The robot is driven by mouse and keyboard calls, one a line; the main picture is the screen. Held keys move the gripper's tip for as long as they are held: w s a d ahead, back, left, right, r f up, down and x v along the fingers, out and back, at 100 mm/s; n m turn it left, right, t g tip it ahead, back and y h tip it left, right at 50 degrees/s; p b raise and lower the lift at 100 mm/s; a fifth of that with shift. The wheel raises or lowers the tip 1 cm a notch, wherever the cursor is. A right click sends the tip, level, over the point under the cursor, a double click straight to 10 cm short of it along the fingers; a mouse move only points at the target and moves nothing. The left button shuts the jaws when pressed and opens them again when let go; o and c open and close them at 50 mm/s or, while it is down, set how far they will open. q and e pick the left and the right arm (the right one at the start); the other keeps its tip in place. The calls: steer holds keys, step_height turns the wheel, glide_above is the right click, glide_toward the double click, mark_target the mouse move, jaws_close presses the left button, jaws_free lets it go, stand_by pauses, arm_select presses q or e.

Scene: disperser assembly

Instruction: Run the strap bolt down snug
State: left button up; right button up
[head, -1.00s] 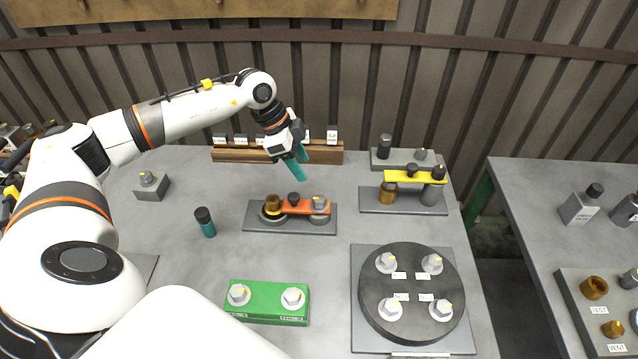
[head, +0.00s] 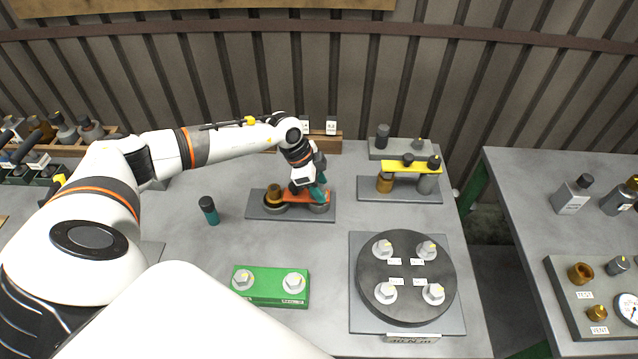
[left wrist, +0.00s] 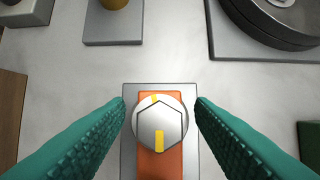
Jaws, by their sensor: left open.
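My left gripper (head: 316,196) is down at the right end of the orange strap (head: 292,196), which lies across a grey plate (head: 262,212). In the left wrist view its two teal fingers are open, one on each side of the strap bolt (left wrist: 160,122). The bolt has a silver hex head with a yellow mark and sits on the orange strap (left wrist: 160,165). Gaps show between the fingers and the head. In the head view the gripper hides the bolt. A brass cylinder (head: 274,191) stands at the strap's left end. My right gripper is not in view.
A yellow bridge (head: 410,167) on its own plate stands to the right. A dark disc (head: 405,270) with several hex bolts is at front right, a green block (head: 268,292) with two bolts at front. A teal-and-black cylinder (head: 209,211) stands to the left.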

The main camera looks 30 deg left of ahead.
arm_select(q)
steer(key=c, duration=1)
